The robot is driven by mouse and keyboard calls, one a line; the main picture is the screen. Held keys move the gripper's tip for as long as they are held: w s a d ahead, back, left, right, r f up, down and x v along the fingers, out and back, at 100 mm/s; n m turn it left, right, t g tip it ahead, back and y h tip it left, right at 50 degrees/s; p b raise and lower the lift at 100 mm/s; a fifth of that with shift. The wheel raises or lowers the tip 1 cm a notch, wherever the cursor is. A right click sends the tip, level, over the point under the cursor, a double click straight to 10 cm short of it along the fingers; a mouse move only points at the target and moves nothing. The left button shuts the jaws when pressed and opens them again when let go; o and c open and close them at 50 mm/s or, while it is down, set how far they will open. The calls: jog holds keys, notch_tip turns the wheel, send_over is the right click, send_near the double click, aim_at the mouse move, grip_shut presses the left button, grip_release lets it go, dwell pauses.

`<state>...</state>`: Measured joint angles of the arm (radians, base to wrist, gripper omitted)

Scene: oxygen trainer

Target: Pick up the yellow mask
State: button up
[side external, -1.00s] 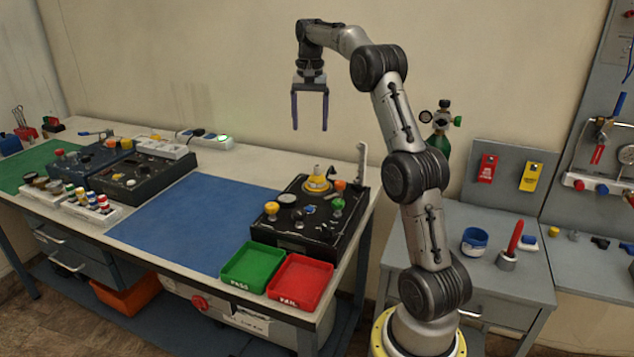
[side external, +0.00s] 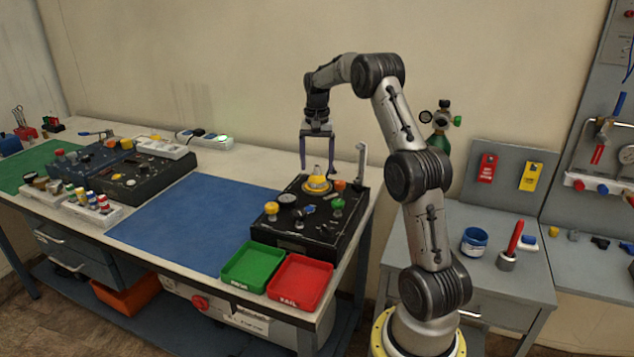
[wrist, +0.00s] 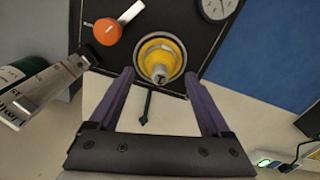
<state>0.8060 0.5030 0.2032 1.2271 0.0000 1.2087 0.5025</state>
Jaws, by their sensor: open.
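The yellow mask (side external: 317,185) is a round yellow piece with a pale metal neck on top. It sits upright at the back of the black trainer box (side external: 296,240). In the wrist view the mask (wrist: 158,53) lies just beyond and between my fingertips, and its neck points toward the camera. My gripper (side external: 317,173) is open and empty, pointing down over the mask, with the fingertips around the height of its neck. In the wrist view the fingers of my gripper (wrist: 159,75) stand apart on either side. I cannot tell whether they touch the mask.
An orange knob (wrist: 107,32) and a gauge (wrist: 217,6) are near the mask on the box. An upright grey post (side external: 361,165) stands at the box's back right. Green (side external: 252,266) and red (side external: 300,281) trays are in front. The blue mat (side external: 190,222) is clear.

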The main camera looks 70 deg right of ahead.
jog(key=shift+f, duration=1.1)
grip_shut()
